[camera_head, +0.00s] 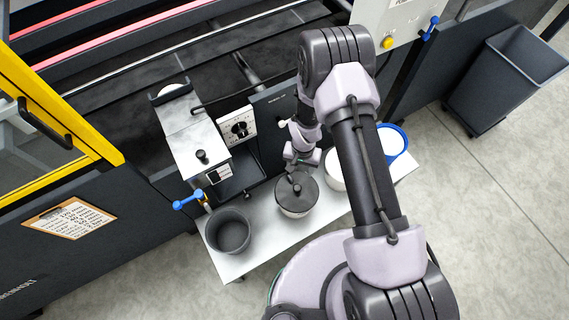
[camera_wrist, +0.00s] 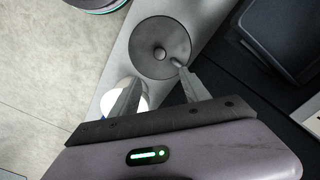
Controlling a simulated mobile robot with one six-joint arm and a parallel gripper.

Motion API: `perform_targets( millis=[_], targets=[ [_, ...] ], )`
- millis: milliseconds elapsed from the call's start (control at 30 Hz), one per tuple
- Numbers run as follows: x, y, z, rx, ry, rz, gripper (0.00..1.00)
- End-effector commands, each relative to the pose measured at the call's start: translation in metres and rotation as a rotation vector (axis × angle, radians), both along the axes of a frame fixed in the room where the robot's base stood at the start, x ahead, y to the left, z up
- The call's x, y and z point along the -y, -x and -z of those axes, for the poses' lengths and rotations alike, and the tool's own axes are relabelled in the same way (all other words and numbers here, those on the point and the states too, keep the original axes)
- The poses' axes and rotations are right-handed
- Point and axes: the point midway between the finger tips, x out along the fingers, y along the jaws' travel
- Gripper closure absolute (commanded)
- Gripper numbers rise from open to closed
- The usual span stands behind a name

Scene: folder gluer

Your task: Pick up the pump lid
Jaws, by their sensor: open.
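The pump lid (camera_head: 297,194) is a dark grey disc with a round knob in its middle. My gripper (camera_head: 296,162) is open and empty, just behind the lid in the head view. In the wrist view my gripper (camera_wrist: 156,78) has its two fingers apart, the right tip overlapping the lid's edge. I cannot tell whether that tip touches the lid.
An open dark pot (camera_head: 228,232) stands to the left on the white shelf (camera_head: 262,240). A white container (camera_head: 334,168) and a blue-rimmed one (camera_head: 401,139) stand to the right, partly behind my arm. A blue-handled valve (camera_head: 188,201) and the machine front border the shelf.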

Motion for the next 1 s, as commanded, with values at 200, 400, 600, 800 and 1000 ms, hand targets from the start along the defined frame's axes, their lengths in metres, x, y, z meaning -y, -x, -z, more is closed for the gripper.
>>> perform_targets(
  millis=[200,400,600,800,1000],
  targets=[
    [0.0,0.002,0.069,-0.004,0.001,0.0,0.46],
    [0.0,0.002,0.114,-0.003,0.001,0.0,0.46],
    [-0.002,0.001,0.131,-0.003,0.0,0.0,0.46],
    [-0.007,0.002,0.171,-0.004,0.001,0.0,0.46],
    [-0.008,0.001,0.171,-0.003,0.0,0.0,0.46]
  ],
)
